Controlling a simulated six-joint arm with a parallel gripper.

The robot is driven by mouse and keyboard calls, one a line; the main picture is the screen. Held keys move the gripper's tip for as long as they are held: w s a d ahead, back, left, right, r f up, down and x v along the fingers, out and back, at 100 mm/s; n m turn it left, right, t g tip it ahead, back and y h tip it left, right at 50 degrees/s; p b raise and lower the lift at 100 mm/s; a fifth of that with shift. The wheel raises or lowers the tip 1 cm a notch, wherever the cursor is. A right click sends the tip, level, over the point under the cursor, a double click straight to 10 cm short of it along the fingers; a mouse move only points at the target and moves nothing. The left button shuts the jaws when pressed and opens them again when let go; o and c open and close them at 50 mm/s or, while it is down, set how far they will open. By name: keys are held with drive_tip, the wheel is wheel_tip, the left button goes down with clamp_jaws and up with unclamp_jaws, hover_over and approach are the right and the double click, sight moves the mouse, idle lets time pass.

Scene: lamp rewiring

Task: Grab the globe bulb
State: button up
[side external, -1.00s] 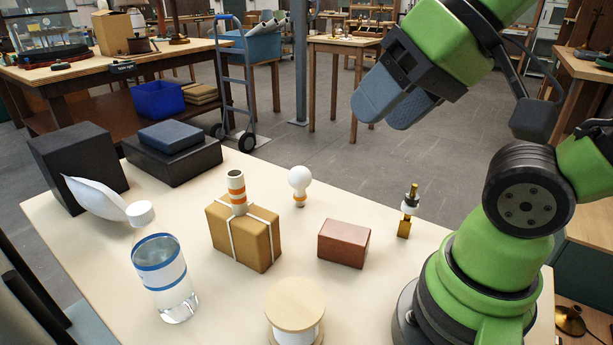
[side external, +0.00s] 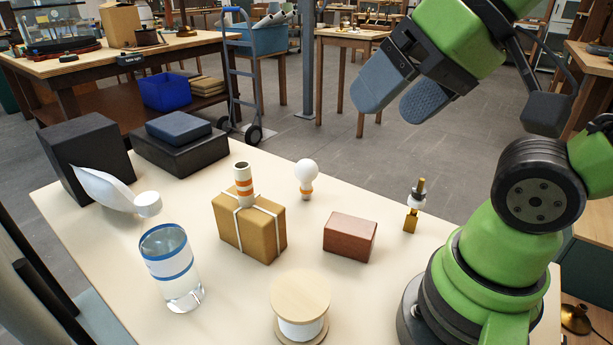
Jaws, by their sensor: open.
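The globe bulb (side external: 307,173) is a white round bulb with an orange and white base. It stands upright on the pale table, behind the red-brown block and to the right of the tan box. My gripper (side external: 388,104) is open and empty. It shows in the upper right, up and to the right of the bulb in the picture and apart from it, with its two grey fingers pointing down and to the left.
A tan strapped box (side external: 247,229) with a striped tube (side external: 244,187), a red-brown block (side external: 350,238), a brass fitting (side external: 413,207), a spool (side external: 300,296) and a glass jar (side external: 170,266) surround the bulb. Dark boxes (side external: 86,158) stand at the back left. The pale table (side external: 232,299) has bare patches between them.

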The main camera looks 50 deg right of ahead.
drive_tip(key=n+g+h, duration=0.4)
drive_tip(key=g, duration=0.2)
hover_over(307, 162)
drive_tip(key=s+a, duration=0.2)
drive_tip(key=a, duration=0.3)
drive_tip(key=s+a+x, duration=0.1)
drive_tip(key=a+x, duration=0.1)
drive_tip(key=x, duration=0.8)
drive_tip(key=shift+n+g+h, duration=0.3)
drive_tip(key=shift+n+g, duration=0.2)
drive_tip(key=x, duration=0.3)
drive_tip(key=w+d+x, duration=0.1)
drive_tip(key=x, duration=0.3)
drive_tip(key=d+x, duration=0.1)
drive_tip(key=x, duration=0.3)
drive_tip(key=shift+w+r, duration=0.25)
drive_tip(key=shift+w, duration=0.1)
drive_tip(key=shift+x, duration=3.05)
drive_tip(key=shift+a, duration=0.1)
drive_tip(key=c, duration=1)
